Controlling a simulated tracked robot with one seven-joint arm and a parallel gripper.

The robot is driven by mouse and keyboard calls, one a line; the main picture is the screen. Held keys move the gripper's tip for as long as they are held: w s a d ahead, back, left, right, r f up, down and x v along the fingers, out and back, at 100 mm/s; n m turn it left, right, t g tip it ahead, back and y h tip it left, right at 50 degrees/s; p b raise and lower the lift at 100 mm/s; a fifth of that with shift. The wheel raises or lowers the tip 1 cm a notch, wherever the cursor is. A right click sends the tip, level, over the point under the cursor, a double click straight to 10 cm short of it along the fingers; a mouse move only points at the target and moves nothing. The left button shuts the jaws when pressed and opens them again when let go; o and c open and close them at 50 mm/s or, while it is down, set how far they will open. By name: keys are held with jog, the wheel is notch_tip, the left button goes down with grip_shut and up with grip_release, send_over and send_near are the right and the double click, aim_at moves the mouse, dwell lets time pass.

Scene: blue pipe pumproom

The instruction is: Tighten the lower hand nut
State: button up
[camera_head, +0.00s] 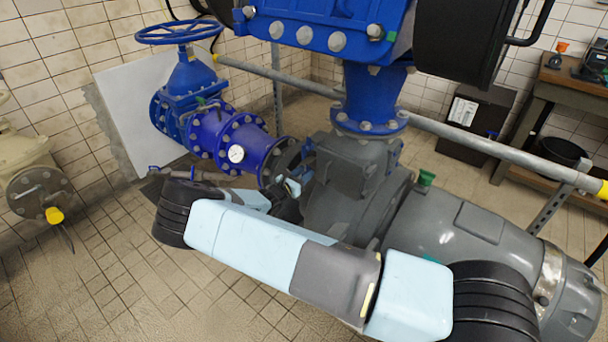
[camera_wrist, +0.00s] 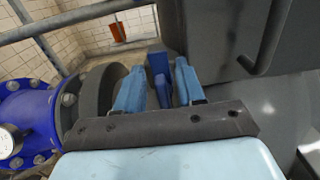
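A dark blue part (camera_wrist: 157,63) stands upright between my fingers in the wrist view, with a smaller blue piece (camera_wrist: 163,92) below it. It looks like the hand nut, but its full shape is hidden. My gripper (camera_wrist: 159,68) is open, with one light blue finger on each side of this part. Narrow gaps show beside it, and I see no clear contact. In the head view my gripper (camera_head: 291,187) is beside the dark grey pump casing (camera_head: 345,195), near the end of the blue pipe. My arm partly hides that area, and the nut cannot be made out there.
The blue pipe (camera_head: 262,150) with a white gauge (camera_head: 236,153) and bolted flanges lies left of my gripper. The grey casing is close on the right. A grey rail (camera_head: 470,142) crosses behind. A blue handwheel valve (camera_head: 182,80) stands at the back left.

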grip_shut()
jog(key=shift+m, duration=0.3)
jog(key=shift+s+d+f+m, duration=0.4)
jog(key=shift+f+m, duration=0.15)
jog(key=shift+m, duration=2.35)
jog(key=shift+s+d+f+m, duration=0.25)
jog(key=shift+d+f+m, duration=0.2)
jog(key=shift+m, duration=2.45)
jog(key=shift+s+d+f+m, duration=0.35)
jog(key=shift+f+m, duration=0.25)
jog(key=shift+m, duration=2.3)
